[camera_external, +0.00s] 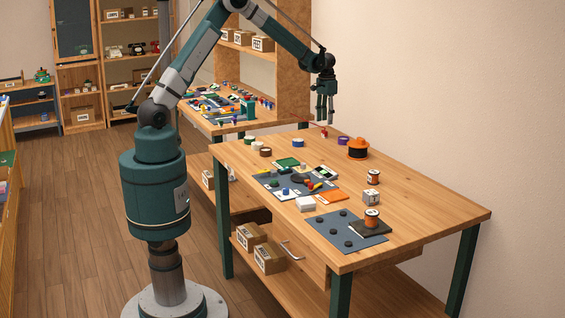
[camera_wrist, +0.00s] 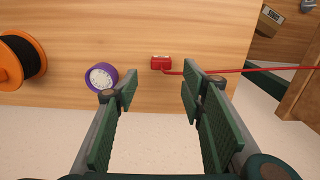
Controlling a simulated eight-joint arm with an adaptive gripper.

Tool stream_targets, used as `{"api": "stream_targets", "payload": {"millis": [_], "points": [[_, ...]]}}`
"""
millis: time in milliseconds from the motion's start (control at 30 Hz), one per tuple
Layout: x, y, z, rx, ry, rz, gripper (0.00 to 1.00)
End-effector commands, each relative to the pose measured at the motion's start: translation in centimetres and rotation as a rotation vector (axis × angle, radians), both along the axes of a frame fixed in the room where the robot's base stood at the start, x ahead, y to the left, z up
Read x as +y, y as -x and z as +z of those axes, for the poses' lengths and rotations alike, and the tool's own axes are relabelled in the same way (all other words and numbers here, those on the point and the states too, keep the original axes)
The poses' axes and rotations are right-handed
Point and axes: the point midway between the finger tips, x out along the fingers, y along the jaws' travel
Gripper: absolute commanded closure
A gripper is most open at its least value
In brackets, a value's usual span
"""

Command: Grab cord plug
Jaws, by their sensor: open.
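The red cord plug (camera_wrist: 160,63) lies on the wooden tabletop in the wrist view, with a thin red cord (camera_wrist: 250,70) running from it to the right, past the table's edge. In the external view a small red piece, likely the plug (camera_external: 324,131), shows near the far edge of the table. My gripper (camera_wrist: 158,88) is open and empty. In the wrist view its fingertips stand either side of and below the plug, which is not between them. In the external view my gripper (camera_external: 325,118) hangs fingers down above the far end of the table.
A purple tape roll (camera_wrist: 101,77) lies left of the plug, close to my left finger. An orange and black spool (camera_wrist: 20,60) is further left. The worktable (camera_external: 440,205) holds a phone work area, small parts and more spools. A wall stands behind it.

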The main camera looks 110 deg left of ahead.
Motion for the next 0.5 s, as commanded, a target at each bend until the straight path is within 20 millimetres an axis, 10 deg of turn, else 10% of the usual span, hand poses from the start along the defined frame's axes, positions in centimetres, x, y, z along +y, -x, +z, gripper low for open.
{"api": "stream_targets", "payload": {"millis": [500], "points": [[0.0,0.0,-2.6,0.000,0.000,0.000,0.60]]}}
